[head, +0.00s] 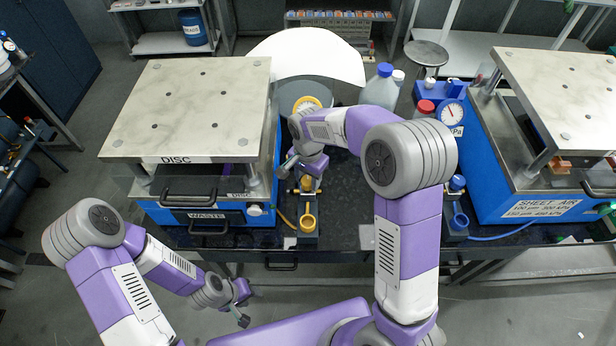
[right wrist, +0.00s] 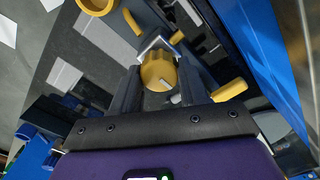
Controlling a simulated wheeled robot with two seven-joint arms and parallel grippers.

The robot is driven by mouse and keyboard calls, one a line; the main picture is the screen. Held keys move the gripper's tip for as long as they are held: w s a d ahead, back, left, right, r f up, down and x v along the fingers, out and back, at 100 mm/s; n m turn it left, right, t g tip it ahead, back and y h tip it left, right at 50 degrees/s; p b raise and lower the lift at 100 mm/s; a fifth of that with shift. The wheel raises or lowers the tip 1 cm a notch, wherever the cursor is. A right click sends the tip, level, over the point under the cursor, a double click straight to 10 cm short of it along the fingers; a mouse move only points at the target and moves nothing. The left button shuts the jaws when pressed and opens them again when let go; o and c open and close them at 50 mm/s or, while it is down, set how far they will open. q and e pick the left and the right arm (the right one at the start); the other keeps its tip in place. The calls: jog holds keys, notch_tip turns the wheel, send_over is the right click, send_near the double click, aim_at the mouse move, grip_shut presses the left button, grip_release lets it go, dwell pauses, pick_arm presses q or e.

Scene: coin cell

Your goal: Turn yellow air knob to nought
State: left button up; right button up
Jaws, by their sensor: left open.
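The yellow knob (right wrist: 158,74) shows in the right wrist view, with a short white mark near its lower right edge. My right gripper (right wrist: 160,88) has its dark fingers on either side of the knob; whether they press on it I cannot tell. In the head view my right gripper (head: 305,168) points down at the small yellow fixture, and the knob is mostly hidden there. A yellow-rimmed gauge (head: 306,102) stands behind, partly covered by my right arm. My left gripper (head: 242,304) is open and empty, low in front of the bench.
A yellow cup (head: 308,223) sits in front of the fixture. A blue press marked DISC (head: 185,105) stands to the left and a SHEET press (head: 570,85) to the right. Bottles (head: 380,90) and a second gauge (head: 452,113) stand behind my right arm.

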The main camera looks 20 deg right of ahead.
jog(key=c, duration=0.4)
